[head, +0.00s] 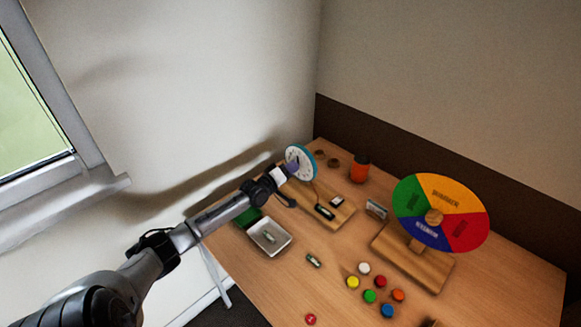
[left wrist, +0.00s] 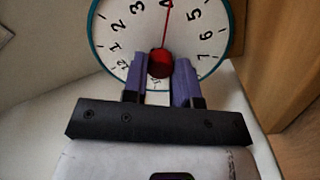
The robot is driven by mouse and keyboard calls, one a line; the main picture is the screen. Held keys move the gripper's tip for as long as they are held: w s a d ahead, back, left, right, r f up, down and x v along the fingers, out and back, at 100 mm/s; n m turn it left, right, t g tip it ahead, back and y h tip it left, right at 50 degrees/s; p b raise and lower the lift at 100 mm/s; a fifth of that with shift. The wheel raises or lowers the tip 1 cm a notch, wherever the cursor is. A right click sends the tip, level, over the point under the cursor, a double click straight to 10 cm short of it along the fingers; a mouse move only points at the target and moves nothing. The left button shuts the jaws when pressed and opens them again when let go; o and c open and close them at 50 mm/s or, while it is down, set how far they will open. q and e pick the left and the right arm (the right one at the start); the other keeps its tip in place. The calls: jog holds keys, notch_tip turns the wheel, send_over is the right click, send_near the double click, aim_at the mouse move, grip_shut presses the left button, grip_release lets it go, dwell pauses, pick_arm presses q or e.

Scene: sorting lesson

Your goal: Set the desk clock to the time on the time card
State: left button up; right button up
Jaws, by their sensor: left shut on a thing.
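The desk clock (head: 298,157) stands at the back left of the table, with a round white face and blue rim. In the left wrist view its face (left wrist: 205,45) shows black numerals and a red hand pointing at the 4. Any other hand is hidden or cannot be made out. My left gripper (head: 289,170) reaches the clock's front; in the left wrist view its purple fingers (left wrist: 158,78) are shut on the red centre knob (left wrist: 160,63). A small upright card (head: 376,208), perhaps the time card, stands right of the clock; its print is unreadable. My right gripper is not in view.
A colour wheel (head: 463,203) on a wooden stand is at right. An orange jar (head: 360,169) stands behind. A white tray (head: 287,239) lies near the left edge.

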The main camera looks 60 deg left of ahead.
pick_arm(q)
jog(key=m+p, duration=0.2)
jog(key=m, duration=0.2)
jog(key=shift+m+p, duration=0.35)
jog(key=shift+m, duration=0.05)
dwell(0.4)
jog(key=o, duration=0.9)
